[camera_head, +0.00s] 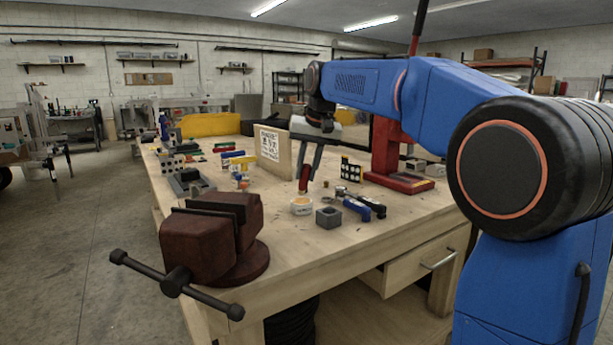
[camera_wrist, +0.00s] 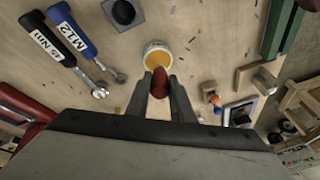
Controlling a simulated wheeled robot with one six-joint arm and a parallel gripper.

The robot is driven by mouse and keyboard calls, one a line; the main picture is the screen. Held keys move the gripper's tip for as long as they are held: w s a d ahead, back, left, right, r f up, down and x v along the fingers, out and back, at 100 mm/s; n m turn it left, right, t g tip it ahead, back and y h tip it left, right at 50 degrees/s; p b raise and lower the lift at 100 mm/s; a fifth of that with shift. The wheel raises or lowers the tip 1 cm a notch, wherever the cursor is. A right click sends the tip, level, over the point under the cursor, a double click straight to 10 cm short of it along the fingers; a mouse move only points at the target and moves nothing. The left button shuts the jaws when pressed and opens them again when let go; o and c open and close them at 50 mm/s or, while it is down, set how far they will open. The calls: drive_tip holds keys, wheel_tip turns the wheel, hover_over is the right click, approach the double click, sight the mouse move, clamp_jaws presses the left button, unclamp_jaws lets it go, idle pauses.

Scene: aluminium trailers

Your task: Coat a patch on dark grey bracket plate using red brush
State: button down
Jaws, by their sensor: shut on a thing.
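My gripper (camera_head: 305,174) is shut on the red brush (camera_head: 304,181), which points down just above or at the white tub (camera_head: 301,206). In the wrist view the brush's red handle (camera_wrist: 159,83) sits between the fingers, overlapping the near rim of the tub (camera_wrist: 146,57). The tub holds yellow-orange coating (camera_wrist: 158,60). The bristles are hidden, so I cannot tell whether they touch the coating. A dark grey bracket-like piece (camera_head: 188,183) lies at left behind the vise; it may be the bracket plate, but I cannot be sure.
A dark grey block with a hole (camera_head: 328,218) stands right of the tub. A red vise (camera_head: 211,236) occupies the front left corner. A wooden board with a sign (camera_head: 271,148) and a red stand (camera_head: 393,160) rise behind.

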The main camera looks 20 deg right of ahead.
drive_tip(key=shift+r, duration=2.55)
